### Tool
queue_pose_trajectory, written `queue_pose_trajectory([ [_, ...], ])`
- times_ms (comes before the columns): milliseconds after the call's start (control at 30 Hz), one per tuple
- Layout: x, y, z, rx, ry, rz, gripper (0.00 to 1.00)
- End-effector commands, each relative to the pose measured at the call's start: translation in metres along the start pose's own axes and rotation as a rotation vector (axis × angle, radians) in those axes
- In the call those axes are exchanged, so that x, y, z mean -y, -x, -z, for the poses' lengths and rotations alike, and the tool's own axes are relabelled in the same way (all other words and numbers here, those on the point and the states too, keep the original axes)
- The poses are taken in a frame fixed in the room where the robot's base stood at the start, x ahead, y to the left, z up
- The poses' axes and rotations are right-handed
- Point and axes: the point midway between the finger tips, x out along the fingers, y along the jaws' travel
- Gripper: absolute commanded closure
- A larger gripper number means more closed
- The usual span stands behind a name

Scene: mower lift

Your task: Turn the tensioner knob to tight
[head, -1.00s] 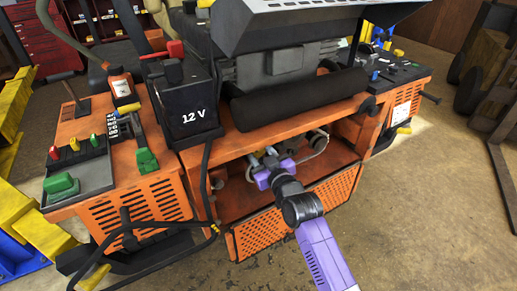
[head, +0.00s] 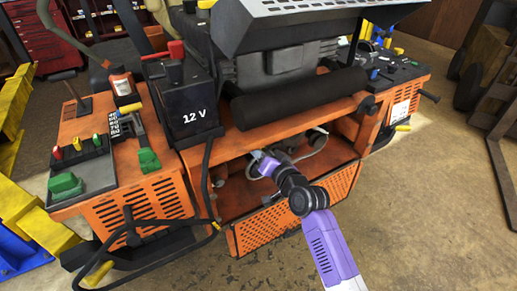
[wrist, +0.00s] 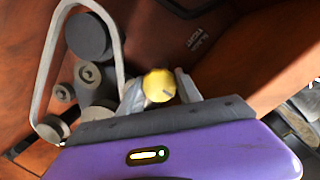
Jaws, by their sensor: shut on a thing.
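The tensioner knob (wrist: 159,85) is a round yellow knob with a dark mark on its face, seen in the wrist view inside the orange compartment. My gripper (wrist: 160,90) has a finger on each side of the knob and is shut on it. In the head view my gripper (head: 262,160) reaches into the open bay under the mower's front, and the knob is hidden there. Faint lettering (wrist: 198,37) shows on the panel near the knob, too blurred to read surely.
A grey belt (wrist: 55,60) loops around pulleys (wrist: 87,36) close to the left finger. The bay is framed by orange walls, with a perforated flap (head: 270,227) folded down in front. A black 12 V battery (head: 190,105) stands above to the left.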

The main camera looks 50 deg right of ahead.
Motion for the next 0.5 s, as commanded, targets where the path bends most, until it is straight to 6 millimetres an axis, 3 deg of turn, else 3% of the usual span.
queue_pose_trajectory([
  [500,-0.0021,0.0002,0.0008,0.010,-0.127,0.008,1.00],
])
